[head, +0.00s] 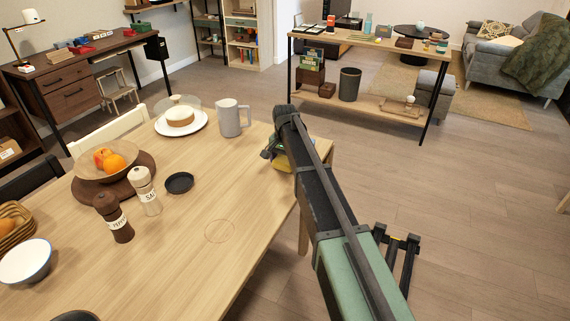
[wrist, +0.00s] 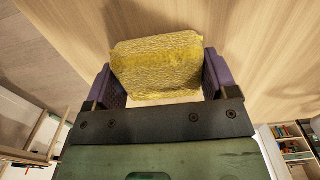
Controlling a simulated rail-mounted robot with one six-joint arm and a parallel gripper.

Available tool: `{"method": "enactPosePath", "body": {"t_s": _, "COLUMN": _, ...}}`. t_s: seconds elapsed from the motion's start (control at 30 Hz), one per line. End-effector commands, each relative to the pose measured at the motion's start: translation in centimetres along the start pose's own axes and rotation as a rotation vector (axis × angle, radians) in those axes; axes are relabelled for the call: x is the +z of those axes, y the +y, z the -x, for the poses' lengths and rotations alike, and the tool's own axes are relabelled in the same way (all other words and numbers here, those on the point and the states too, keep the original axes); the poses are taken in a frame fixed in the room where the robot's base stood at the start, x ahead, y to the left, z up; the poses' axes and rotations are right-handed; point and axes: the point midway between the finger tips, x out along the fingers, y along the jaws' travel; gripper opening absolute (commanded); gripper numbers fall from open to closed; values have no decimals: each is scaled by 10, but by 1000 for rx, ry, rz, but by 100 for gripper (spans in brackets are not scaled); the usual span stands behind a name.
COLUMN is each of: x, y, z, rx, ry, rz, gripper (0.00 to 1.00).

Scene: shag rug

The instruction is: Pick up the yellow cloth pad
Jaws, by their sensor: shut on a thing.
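The yellow cloth pad (wrist: 158,65) sits between the two purple fingers of my gripper (wrist: 161,82) in the wrist view. Its rough, woven face is turned to the camera. My gripper is shut on it, with a finger against each side. In the head view, the pad (head: 281,162) shows as a small yellow patch under my gripper (head: 272,153), at the right edge of the wooden dining table (head: 245,185). My arm hides part of it. I cannot tell whether the pad touches the table top.
A grey pitcher (head: 230,118) and a domed cake plate (head: 181,122) stand left of my gripper. A black coaster (head: 179,183), salt mill (head: 145,190), pepper mill (head: 113,216) and fruit bowl (head: 106,162) stand nearer. Open floor (head: 470,190) lies to the right.

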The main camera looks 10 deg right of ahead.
Motion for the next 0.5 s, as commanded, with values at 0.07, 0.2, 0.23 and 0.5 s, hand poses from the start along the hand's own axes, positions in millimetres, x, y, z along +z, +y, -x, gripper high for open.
{"method": "enactPosePath", "body": {"t_s": 0.07, "x": 0, "y": 0, "z": 0, "rx": 0, "ry": 0, "rz": 0, "gripper": 52}}
{"method": "enactPosePath", "body": {"t_s": 0.2, "x": 0, "y": 0, "z": 1, "rx": 0, "ry": 0, "rz": 0, "gripper": 52}}
{"method": "enactPosePath", "body": {"t_s": 0.23, "x": 0, "y": 0, "z": 2, "rx": 0, "ry": 0, "rz": 0, "gripper": 52}}
{"method": "enactPosePath", "body": {"t_s": 0.5, "x": 0, "y": 0, "z": 30, "rx": 0, "ry": 0, "rz": 0, "gripper": 52}}
